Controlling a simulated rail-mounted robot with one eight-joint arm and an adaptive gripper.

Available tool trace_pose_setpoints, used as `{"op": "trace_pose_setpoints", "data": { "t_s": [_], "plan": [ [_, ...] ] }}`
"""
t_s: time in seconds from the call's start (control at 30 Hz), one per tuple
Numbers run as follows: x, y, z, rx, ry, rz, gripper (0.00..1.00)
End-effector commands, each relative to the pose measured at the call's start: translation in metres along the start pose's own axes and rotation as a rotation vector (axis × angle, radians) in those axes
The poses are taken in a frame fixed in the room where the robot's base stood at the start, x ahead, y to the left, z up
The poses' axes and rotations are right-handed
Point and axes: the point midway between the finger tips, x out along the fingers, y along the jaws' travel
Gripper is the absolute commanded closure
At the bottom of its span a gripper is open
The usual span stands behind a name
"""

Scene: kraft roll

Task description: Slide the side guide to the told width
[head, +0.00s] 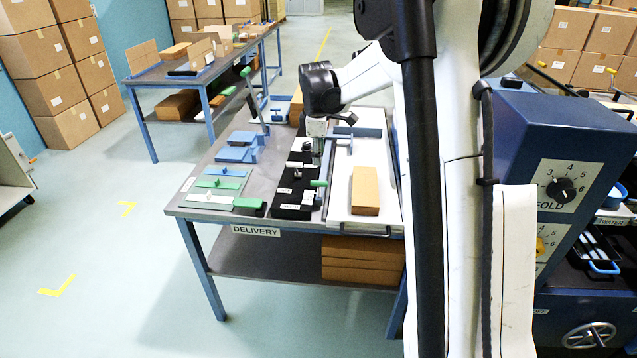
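The side guide looks to be the long thin grey bar (339,170) along the left part of a white board (345,212) on the delivery table. A green knob (319,183) sticks out to the left near its front end. My gripper (317,158) points down over the black strip, just left of the bar and behind the green knob. Its fingers are small and partly blended with the dark strip, so I cannot tell whether they touch anything. A brown kraft stack (365,191) lies on the white board, right of the bar with a gap between them.
The black strip (291,202) carries small labels and a knob. Green and blue plates (236,154) lie left of it on the table (190,185). My arm hides the table's right side. A blue machine with dials (562,190) stands right.

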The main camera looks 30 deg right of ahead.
Motion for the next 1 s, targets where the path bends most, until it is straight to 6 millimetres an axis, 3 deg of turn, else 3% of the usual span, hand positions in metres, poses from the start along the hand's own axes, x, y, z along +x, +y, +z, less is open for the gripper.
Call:
{"op": "trace_pose_setpoints", "data": {
  "t_s": [0.17,0.7,1.0],
  "plan": [
    [0.020,0.000,0.000,0.000,0.000,0.000,0.65],
    [0.115,0.000,-0.001,0.000,0.001,0.001,0.65],
    [0.135,0.000,0.000,0.000,0.001,0.001,0.65]
  ]
}}
